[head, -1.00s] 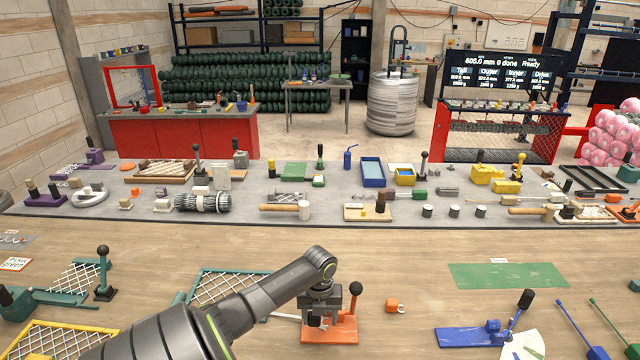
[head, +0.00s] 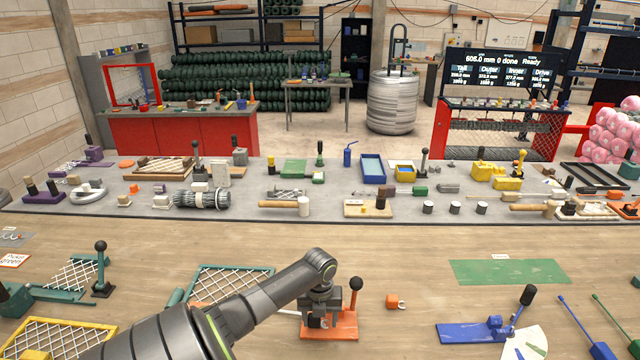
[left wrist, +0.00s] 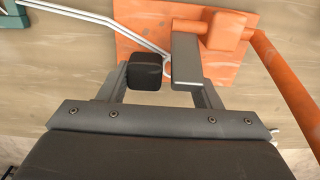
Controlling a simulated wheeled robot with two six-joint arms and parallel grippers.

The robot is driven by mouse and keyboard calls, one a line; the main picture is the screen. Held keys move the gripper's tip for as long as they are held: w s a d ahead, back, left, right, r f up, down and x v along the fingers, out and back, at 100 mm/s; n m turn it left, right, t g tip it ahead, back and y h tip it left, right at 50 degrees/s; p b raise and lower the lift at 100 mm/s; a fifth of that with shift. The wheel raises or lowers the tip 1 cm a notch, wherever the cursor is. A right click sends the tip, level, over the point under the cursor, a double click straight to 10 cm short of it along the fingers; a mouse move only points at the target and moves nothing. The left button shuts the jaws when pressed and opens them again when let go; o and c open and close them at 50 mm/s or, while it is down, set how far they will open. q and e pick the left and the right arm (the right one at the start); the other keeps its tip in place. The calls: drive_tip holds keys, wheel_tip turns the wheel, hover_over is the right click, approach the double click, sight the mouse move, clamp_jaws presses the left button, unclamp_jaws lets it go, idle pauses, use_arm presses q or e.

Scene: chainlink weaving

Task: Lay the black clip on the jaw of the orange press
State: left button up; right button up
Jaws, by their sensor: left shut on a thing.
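The orange press (head: 344,328) stands on the near wooden table, its black-knobbed lever upright on the right. It also shows in the left wrist view (left wrist: 225,65), with its orange base under my fingers. My left gripper (head: 318,314) is just over the press's left part. In the left wrist view, my left gripper (left wrist: 165,75) is shut on the black clip (left wrist: 146,72), a small dark block between the fingers. A pale ring or wire end shows beside it. The fingers hide much of the jaw, and I cannot tell whether the clip touches it. My right gripper is not in view.
A small orange block (head: 394,301) lies right of the press. A green frame with mesh (head: 230,284) lies behind my left arm. A blue lever tool (head: 480,330) and a green mat (head: 508,272) are farther right. The table between press and blue tool is mostly clear.

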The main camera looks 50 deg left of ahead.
use_arm(q)
drive_tip(key=shift+f+b, duration=0.4)
drive_tip(key=shift+f, duration=0.15)
drive_tip(key=o, duration=1.1)
drive_tip(key=shift+r, duration=0.1)
wheel_tip(320, 180, up, 17)
drive_tip(key=b, duration=0.3)
drive_tip(key=shift+r, duration=0.1)
drive_tip(key=shift+s, duration=0.1)
